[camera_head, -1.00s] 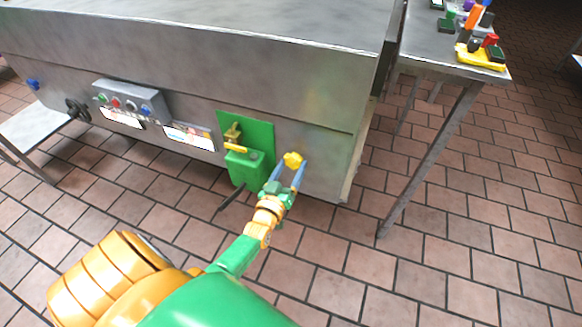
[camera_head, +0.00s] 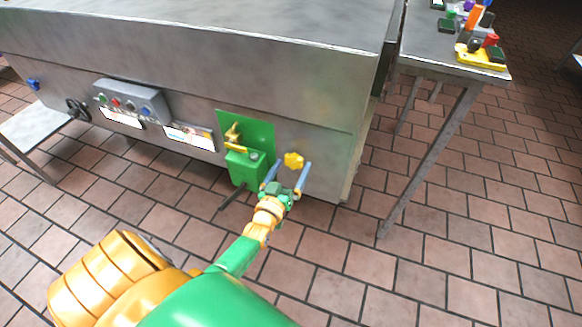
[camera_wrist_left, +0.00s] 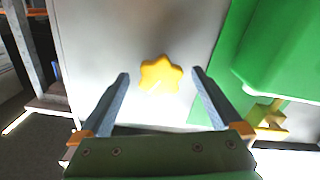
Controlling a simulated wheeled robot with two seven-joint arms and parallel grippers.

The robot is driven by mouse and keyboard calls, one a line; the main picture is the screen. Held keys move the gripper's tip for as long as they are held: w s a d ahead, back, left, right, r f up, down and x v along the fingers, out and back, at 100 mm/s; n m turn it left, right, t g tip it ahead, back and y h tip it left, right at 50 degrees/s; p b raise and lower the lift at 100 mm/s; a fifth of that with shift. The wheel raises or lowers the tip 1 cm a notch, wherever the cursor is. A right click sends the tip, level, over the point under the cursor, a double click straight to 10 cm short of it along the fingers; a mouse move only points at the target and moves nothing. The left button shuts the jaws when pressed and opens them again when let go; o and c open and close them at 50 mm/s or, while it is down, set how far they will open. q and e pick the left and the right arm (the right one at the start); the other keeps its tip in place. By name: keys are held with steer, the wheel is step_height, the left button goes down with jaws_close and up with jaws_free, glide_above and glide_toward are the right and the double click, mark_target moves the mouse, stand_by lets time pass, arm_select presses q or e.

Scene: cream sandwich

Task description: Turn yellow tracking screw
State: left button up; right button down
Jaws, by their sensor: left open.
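The yellow tracking screw (camera_head: 294,160) is a star-shaped knob on the metal side of the machine, right of a green plate. In the left wrist view the screw (camera_wrist_left: 160,74) shows whole, a little beyond and between the two fingertips. My left gripper (camera_head: 288,172) is open, its blue-grey fingers spread and pointing at the screw. In the left wrist view the fingers of this gripper (camera_wrist_left: 161,74) stand on either side of the screw, with gaps to it. My right gripper is not in view.
A green box (camera_head: 244,167) with a yellow lever (camera_head: 233,135) sticks out just left of the screw. A control panel (camera_head: 130,102) and a black handwheel (camera_head: 77,109) are farther left. A side table (camera_head: 450,60) with small items stands at right.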

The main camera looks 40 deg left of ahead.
arm_select(q)
steer(key=p+v, duration=0.1)
steer(key=v, duration=0.6)
steer(key=shift+w+f, duration=0.1)
